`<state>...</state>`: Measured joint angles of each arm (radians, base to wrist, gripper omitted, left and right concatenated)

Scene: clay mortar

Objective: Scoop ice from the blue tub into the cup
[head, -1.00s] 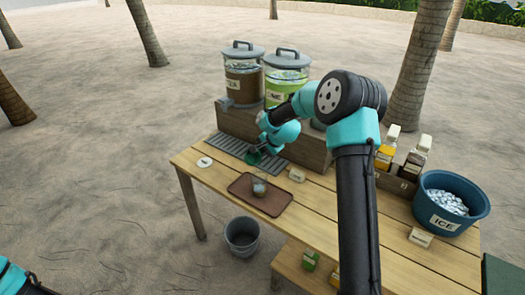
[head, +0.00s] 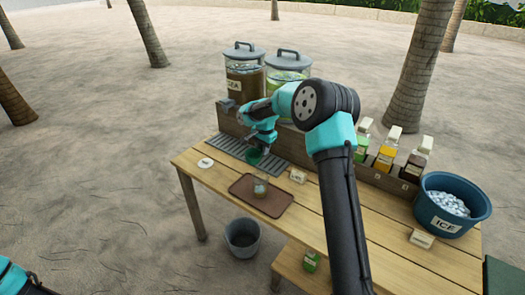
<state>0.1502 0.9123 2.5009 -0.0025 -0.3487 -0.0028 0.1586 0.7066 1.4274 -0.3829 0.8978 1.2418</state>
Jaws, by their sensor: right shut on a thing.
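The blue tub (head: 452,203) marked ICE stands at the right end of the table, full of pale ice (head: 447,203). A clear cup (head: 261,187) stands upright on the brown tray (head: 262,204); its contents are too small to make out. My right gripper (head: 259,148) is over the grey slatted drip mat (head: 229,148), left of the tub and behind the cup. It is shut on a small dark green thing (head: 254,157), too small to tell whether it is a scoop. My left gripper is out of view; only part of that arm shows at lower left.
Two lidded dispensers (head: 244,82) stand on a wooden riser behind the mat. Several bottles (head: 385,152) stand in a rack left of the tub. Small label cards (head: 421,239) lie on the table. A grey bucket (head: 242,238) stands on the sand in front.

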